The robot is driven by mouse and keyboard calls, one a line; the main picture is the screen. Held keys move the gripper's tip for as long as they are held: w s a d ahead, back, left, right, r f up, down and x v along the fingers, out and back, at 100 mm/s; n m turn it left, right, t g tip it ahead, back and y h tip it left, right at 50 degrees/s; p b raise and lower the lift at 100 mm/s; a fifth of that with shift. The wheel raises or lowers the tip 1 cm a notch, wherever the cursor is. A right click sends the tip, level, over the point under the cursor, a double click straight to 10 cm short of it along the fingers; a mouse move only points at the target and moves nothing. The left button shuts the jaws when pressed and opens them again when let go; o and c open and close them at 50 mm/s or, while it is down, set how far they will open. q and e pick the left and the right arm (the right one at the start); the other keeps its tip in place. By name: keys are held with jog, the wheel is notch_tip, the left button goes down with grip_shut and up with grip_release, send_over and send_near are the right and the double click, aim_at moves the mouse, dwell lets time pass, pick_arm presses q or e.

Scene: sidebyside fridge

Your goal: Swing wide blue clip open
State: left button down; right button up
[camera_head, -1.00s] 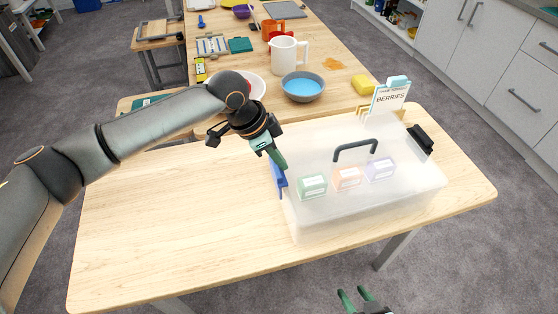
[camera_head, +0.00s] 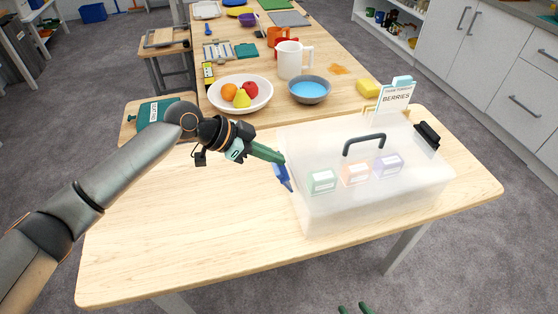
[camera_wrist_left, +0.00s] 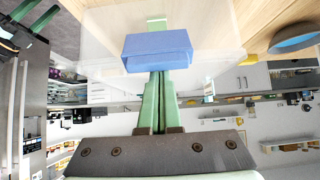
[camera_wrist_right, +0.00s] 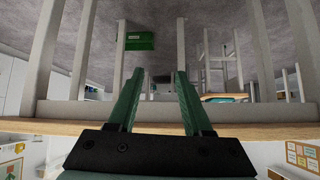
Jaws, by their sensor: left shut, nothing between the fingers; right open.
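A clear lidded box (camera_head: 370,205) with a black handle (camera_head: 364,144) stands on the wooden table. The wide blue clip (camera_head: 283,178) is on the box's left side and looks slanted outward. It also shows in the left wrist view (camera_wrist_left: 157,50) as a broad blue block just beyond the fingertips. My left gripper (camera_head: 281,159) is shut and empty, its green fingertips at the clip's upper end; I cannot tell whether they touch. My right gripper (camera_head: 356,309) is low at the bottom edge of the head view; its fingers are apart and empty in the right wrist view (camera_wrist_right: 158,80).
A black clip (camera_head: 427,137) is on the box's right side. A berries sign (camera_head: 396,97) stands behind the box. A fruit bowl (camera_head: 241,95), a blue-filled bowl (camera_head: 310,90) and a white pitcher (camera_head: 292,60) are farther back. The table (camera_head: 180,235) left of the box is clear.

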pick_arm(q)
jog(key=shift+s+a+f+t+h+b, duration=0.2)
jog(key=shift+a+f+h+b, duration=0.4)
jog(key=shift+b, duration=1.1)
jog(key=shift+s+a+f+t+h+b, duration=0.25)
jog(key=shift+a+h+b, duration=0.4)
jog(key=shift+b, duration=1)
jog(key=shift+s+a+f+t+h+b, duration=0.1)
jog(key=shift+a+f+t+h+b, duration=0.25)
jog(key=shift+h+b, duration=0.95)
pick_arm(e)
jog(key=w+a+f, duration=0.1)
jog(key=a+f, duration=0.2)
jog(key=f, duration=0.5)
jog(key=shift+w+a+n+y+b, duration=0.15)
jog(key=shift+w+n+y+b, duration=0.25)
pick_arm(q)
jog(key=shift+a+f+y, duration=0.1)
jog(key=shift+y, duration=0.35)
pick_arm(e)
jog(key=shift+r, duration=0.1)
